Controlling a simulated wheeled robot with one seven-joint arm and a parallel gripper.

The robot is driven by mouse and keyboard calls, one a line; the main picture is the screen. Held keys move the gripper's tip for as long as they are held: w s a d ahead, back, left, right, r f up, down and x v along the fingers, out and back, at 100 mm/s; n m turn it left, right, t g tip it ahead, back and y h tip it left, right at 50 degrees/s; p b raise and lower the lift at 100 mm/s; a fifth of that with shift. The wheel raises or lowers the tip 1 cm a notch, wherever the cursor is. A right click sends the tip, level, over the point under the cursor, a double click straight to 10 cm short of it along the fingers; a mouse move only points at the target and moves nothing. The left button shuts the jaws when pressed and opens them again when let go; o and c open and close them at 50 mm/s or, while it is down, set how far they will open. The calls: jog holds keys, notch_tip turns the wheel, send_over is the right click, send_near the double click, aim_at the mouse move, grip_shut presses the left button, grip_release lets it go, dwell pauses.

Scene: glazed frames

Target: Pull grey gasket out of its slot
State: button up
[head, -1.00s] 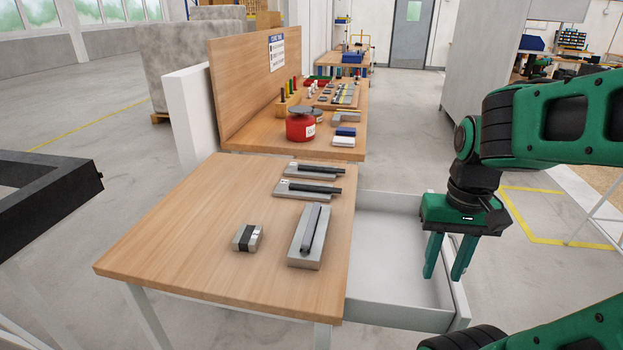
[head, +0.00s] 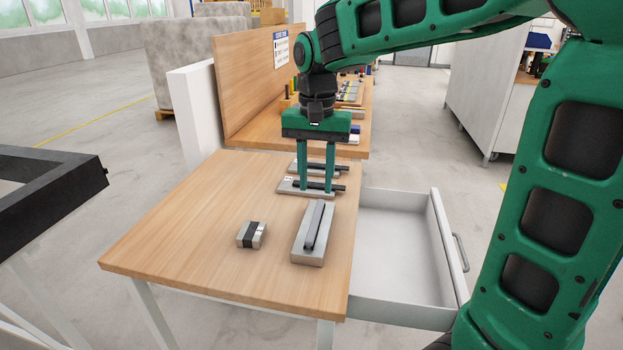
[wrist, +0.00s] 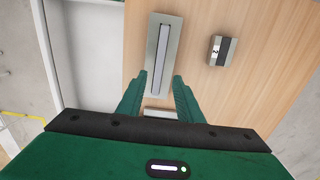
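The grey gasket (head: 317,226) is a long strip lying in the slot of a light grey metal block (head: 308,259) on the wooden table. In the wrist view the gasket (wrist: 163,46) runs along the middle of its block (wrist: 151,60), still inside the slot outline. My gripper (head: 316,191) points down above the table, behind the block in the head view. Its fingers are apart with nothing between them. In the wrist view the fingertips (wrist: 160,76) appear on either side of the block's lower end. The gap between fingertips and block is hard to judge.
Two flat grey holders with black strips, the nearer one (head: 288,186), lie behind the block, partly hidden by my fingers. A small block with a black band (head: 251,235) sits left. An open drawer (head: 400,250) is at right. The table's left half is clear.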

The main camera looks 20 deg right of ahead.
aim_at(315, 218)
jog(key=shift+f, duration=4.45)
grip_shut()
jog(key=shift+a, duration=0.15)
jog(key=shift+r, duration=0.4)
jog(key=shift+r, duration=1.3)
